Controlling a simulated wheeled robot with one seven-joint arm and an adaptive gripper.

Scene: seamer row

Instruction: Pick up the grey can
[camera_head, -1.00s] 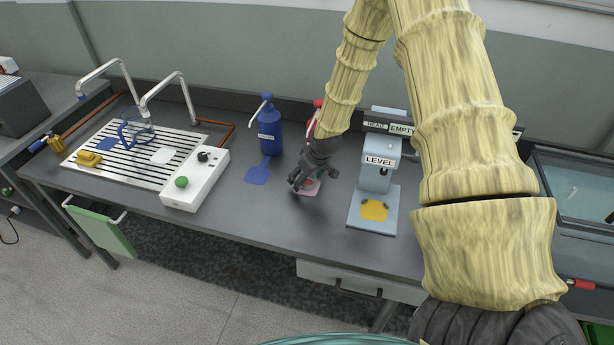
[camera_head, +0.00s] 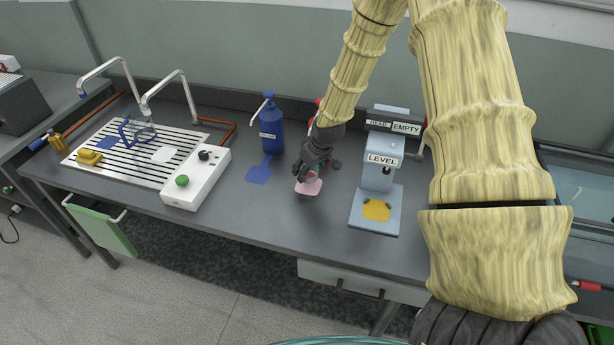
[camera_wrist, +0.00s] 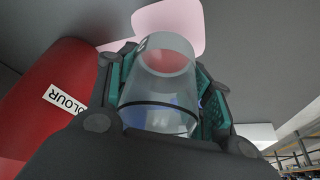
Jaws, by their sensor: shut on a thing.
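A see-through, greyish can (camera_wrist: 160,85) is between the fingers of my gripper (camera_wrist: 165,95) in the wrist view. It is the only can-like thing I see at the gripper, and pink shows through it. The dark green finger pads press on it from both sides. In the head view my gripper (camera_head: 313,172) is over a pink patch (camera_head: 308,187) on the bench. The can is small and partly hidden there. I cannot tell how far it is above the bench.
A red bottle labelled COLOUR (camera_wrist: 45,95) stands close beside the gripper. A blue pump bottle (camera_head: 270,130) is to the left, and a pale blue LEVEL stand (camera_head: 378,175) to the right. A slatted rack (camera_head: 135,150) and white control box (camera_head: 197,177) are farther left. The bench front is clear.

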